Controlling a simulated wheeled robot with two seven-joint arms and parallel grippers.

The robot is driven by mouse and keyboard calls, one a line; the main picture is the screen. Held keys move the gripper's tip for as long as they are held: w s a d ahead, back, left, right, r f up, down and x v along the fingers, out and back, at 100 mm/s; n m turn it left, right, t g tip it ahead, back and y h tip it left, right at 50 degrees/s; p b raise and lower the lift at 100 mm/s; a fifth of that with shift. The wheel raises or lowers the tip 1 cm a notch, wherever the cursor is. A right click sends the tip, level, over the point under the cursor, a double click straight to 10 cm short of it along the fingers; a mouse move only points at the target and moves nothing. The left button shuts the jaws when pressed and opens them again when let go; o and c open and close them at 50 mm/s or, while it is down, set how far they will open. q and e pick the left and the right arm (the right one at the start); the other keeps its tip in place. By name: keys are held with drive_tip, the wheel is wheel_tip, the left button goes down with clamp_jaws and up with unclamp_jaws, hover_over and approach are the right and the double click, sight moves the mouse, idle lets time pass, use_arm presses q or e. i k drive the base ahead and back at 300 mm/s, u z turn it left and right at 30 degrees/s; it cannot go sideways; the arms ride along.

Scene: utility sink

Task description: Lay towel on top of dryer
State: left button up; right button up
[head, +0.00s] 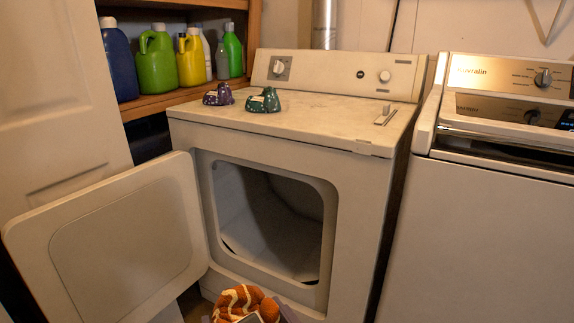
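The towel (243,301) is a bunched orange-brown cloth with white wavy stripes at the bottom edge of the head view, in front of the dryer. Its lower part is cut off by the frame. Small greyish-purple pieces show beside it, and a grey-white piece overlaps its front; I cannot tell what they are. The dryer (362,225) is white, and its flat top stands clear of the towel. Its front door (122,250) hangs wide open to the left, and the drum looks empty.
A purple patterned object (218,95) and a green patterned object (264,102) sit on the dryer top's left part; its middle and right are mostly free. Several detergent bottles (158,65) stand on a wooden shelf (160,105). A washer (490,220) stands at the right.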

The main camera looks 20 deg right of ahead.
sight(317, 115)
drive_tip(key=u, duration=0.55)
drive_tip(key=i, duration=1.25)
drive_tip(key=z, duration=0.4)
